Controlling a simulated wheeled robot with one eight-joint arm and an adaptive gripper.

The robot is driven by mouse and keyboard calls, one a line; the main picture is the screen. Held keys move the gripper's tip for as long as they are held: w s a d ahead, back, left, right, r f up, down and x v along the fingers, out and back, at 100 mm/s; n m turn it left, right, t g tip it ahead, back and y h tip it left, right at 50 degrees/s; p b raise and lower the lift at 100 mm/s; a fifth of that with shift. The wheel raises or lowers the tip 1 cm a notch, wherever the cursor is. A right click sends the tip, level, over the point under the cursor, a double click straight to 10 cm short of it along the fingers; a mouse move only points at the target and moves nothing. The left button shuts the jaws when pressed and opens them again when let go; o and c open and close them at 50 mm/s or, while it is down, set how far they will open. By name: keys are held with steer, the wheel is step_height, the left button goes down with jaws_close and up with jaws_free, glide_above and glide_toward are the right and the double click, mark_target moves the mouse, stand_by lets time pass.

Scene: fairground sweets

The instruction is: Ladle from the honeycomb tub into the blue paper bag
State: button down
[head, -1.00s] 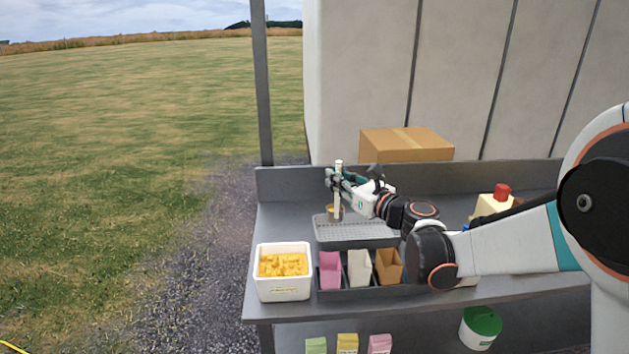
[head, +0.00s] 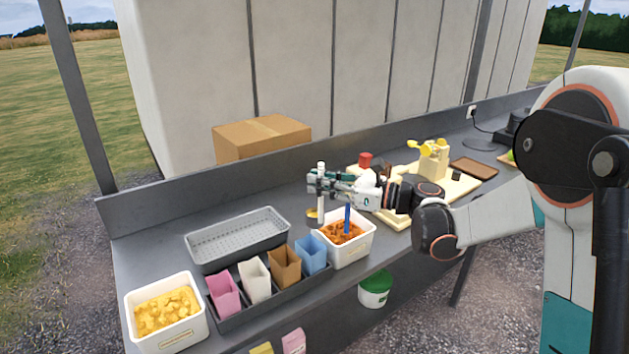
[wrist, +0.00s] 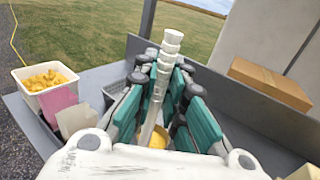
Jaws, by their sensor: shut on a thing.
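My gripper (head: 321,184) is shut on the white upright handle of a ladle (head: 321,208). The ladle's yellowish bowl hangs low, behind the blue bag and left of the orange-filled tub; I cannot tell whether it holds anything. The wrist view shows the handle (wrist: 160,85) between the green fingers. The blue paper bag (head: 311,254) stands open at the right end of the bag row, in a dark rack. A white tub of yellow lumps (head: 166,335), which looks like the honeycomb tub, stands at the counter's left front; its label is unreadable.
Pink (head: 223,294), white (head: 254,280) and brown (head: 285,267) bags share the rack. A grey perforated tray (head: 240,238) lies behind it. A tub of orange-brown pieces (head: 362,248) with a blue stick stands right of the blue bag. A cardboard box (head: 262,138) is behind.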

step_height(320, 180, down, 3)
steer(key=shift+r+b, duration=0.15)
steer(key=shift+b, duration=0.55)
steer(key=shift+s+a+f, duration=0.15)
steer(key=shift+s+f, duration=0.05)
steer(key=shift+f, duration=0.05)
steer(key=s+a+f+n+h+b, duration=0.1)
steer(key=s+a+f+n+b, duration=0.3)
steer(key=s+f+n, duration=0.5)
steer(key=shift+s+a+f+n+b, duration=0.3)
steer(key=shift+f+n, duration=0.3)
steer(key=shift+n, duration=2.7)
